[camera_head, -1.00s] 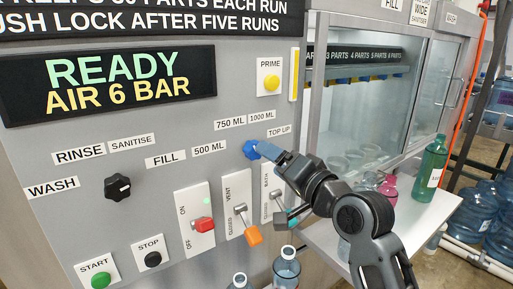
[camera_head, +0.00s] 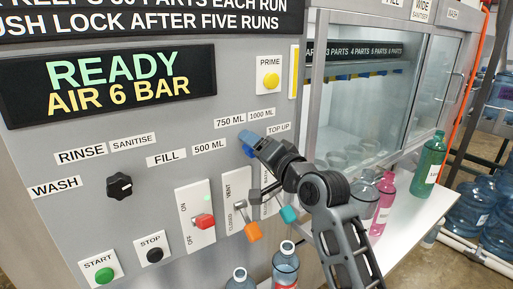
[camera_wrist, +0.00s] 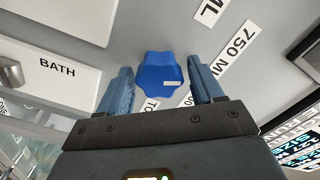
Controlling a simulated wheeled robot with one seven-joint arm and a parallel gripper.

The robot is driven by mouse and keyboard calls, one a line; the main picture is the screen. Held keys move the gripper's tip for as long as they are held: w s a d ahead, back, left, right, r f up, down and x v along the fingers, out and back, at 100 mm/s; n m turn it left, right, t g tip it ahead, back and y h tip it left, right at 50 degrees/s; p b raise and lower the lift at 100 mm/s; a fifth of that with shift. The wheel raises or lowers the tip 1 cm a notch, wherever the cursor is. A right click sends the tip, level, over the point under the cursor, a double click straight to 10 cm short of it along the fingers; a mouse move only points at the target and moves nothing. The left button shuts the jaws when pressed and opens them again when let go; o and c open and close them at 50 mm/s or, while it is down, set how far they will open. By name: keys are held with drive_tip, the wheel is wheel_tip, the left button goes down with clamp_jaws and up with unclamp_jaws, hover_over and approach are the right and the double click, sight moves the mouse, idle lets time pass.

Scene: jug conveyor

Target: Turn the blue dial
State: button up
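The blue dial (camera_wrist: 158,73) is a lobed knob with a pale mark on its lower right side in the wrist view. It sits on the grey panel between my gripper's (camera_wrist: 160,68) two blue fingers. The fingers are apart, with a gap visible on each side of the dial. In the head view the dial (camera_head: 248,152) is mostly hidden behind my gripper (camera_head: 250,140), with a small blue part showing. Labels 500 ML, 750 ML, 1000 ML and TOP UP surround it.
A black dial (camera_head: 119,186) is at the left. A red switch (camera_head: 204,221), an orange-tipped lever (camera_head: 253,232) and a teal-tipped lever (camera_head: 289,214) stand below the blue dial. The yellow PRIME button (camera_head: 271,80) is above. Bottles stand on the shelf (camera_head: 420,212) at right.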

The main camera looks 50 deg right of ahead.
drive_tip(key=c, duration=0.8)
drive_tip(key=shift+o, duration=0.2)
drive_tip(key=shift+n, duration=0.3)
drive_tip(key=n+b, duration=0.1)
drive_tip(key=n, duration=0.3)
drive_tip(key=shift+a+b, duration=0.1)
drive_tip(key=shift+b, duration=0.25)
drive_tip(key=n+b, duration=0.1)
drive_tip(key=n, duration=0.4)
drive_tip(key=shift+a+n, duration=0.1)
drive_tip(key=shift+n, duration=0.2)
drive_tip(key=o, duration=1)
